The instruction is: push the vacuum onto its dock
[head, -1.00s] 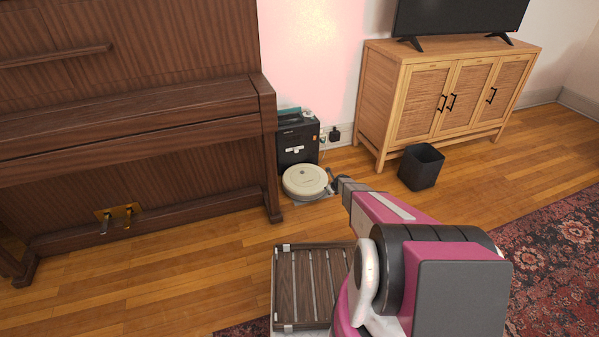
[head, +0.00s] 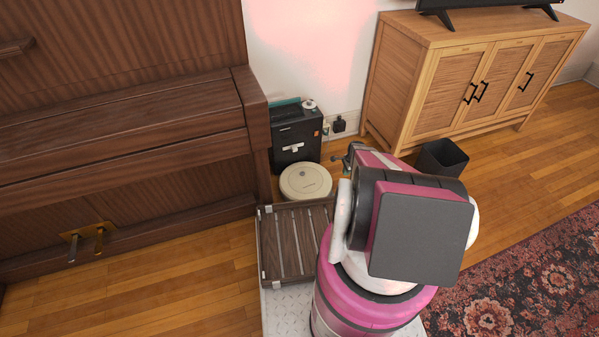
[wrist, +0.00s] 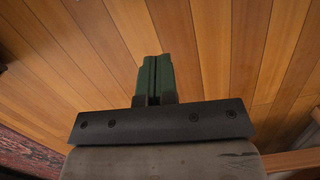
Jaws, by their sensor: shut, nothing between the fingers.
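The vacuum (head: 305,181) is a round, flat, cream disc on the wood floor in the head view. It sits right against the front of a black upright unit (head: 295,138), which looks like its dock. I cannot tell whether they touch. The vacuum's near edge is partly hidden behind my slatted deck. My gripper (head: 347,157) is small in the head view, to the right of the vacuum and apart from it, partly hidden by my arm. In the wrist view its green fingers (wrist: 153,75) are shut together and empty, over bare floor.
A piano (head: 130,150) stands close on the left. A wall outlet with a plug (head: 338,124) is right of the black unit. A wooden cabinet (head: 480,75) and a dark bin (head: 442,158) stand to the right. A patterned rug (head: 520,260) covers the right front floor.

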